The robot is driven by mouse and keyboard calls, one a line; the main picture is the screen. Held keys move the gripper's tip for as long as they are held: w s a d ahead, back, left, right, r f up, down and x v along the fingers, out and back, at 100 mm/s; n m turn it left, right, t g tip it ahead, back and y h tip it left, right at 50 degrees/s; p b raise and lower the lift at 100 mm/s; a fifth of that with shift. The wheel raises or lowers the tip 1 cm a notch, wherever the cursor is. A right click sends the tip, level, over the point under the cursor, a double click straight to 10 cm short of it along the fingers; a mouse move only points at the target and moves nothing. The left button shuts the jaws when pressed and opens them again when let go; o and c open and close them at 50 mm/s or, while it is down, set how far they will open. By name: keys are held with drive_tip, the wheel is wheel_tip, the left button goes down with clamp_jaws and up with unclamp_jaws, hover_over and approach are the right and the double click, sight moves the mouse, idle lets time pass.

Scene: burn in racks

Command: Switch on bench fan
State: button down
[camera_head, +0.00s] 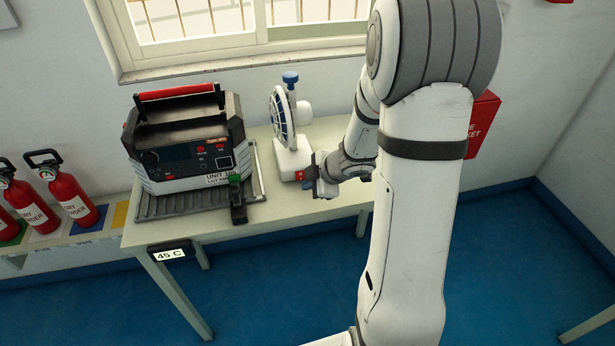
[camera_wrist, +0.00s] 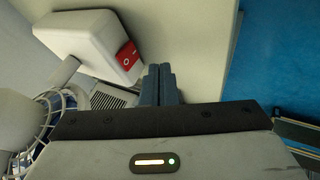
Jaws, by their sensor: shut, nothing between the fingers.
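The bench fan (camera_head: 290,130) stands upright on the table, with a white base, a white-and-blue caged head and a blue knob on top. A red rocker switch (camera_head: 300,175) sits on its base. In the wrist view the switch (camera_wrist: 126,58), marked with O and I, is on the end of the white base (camera_wrist: 90,42). My gripper (camera_head: 314,184) is just beside the switch at the front of the base. In the wrist view its blue fingers (camera_wrist: 159,86) are together and empty, a little right of and below the switch. I cannot tell whether they touch it.
A test unit (camera_head: 190,150) with a red handle sits on a ribbed tray (camera_head: 160,207) left of the fan. A black-and-green clamp (camera_head: 237,200) stands at the tray's edge. Several fire extinguishers (camera_head: 70,195) stand further left. The table (camera_head: 300,207) is clear in front of the fan.

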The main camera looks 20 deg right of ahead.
sight(301, 176)
drive_tip(key=p+v, duration=0.4)
drive_tip(key=v, duration=0.6)
drive_tip(key=shift+w+r, duration=0.1)
drive_tip(key=shift+w, duration=0.05)
drive_tip(key=shift+f+g, duration=0.3)
drive_tip(key=shift+f, duration=0.45)
drive_tip(key=b+x, duration=0.2)
drive_tip(key=x, duration=0.3)
drive_tip(key=b+x, duration=0.2)
drive_tip(key=x, duration=0.3)
drive_tip(key=shift+f, duration=0.35)
drive_tip(key=shift+w+d+r, duration=0.1)
drive_tip(key=shift+w+d, duration=0.05)
drive_tip(key=shift+w, duration=1.7)
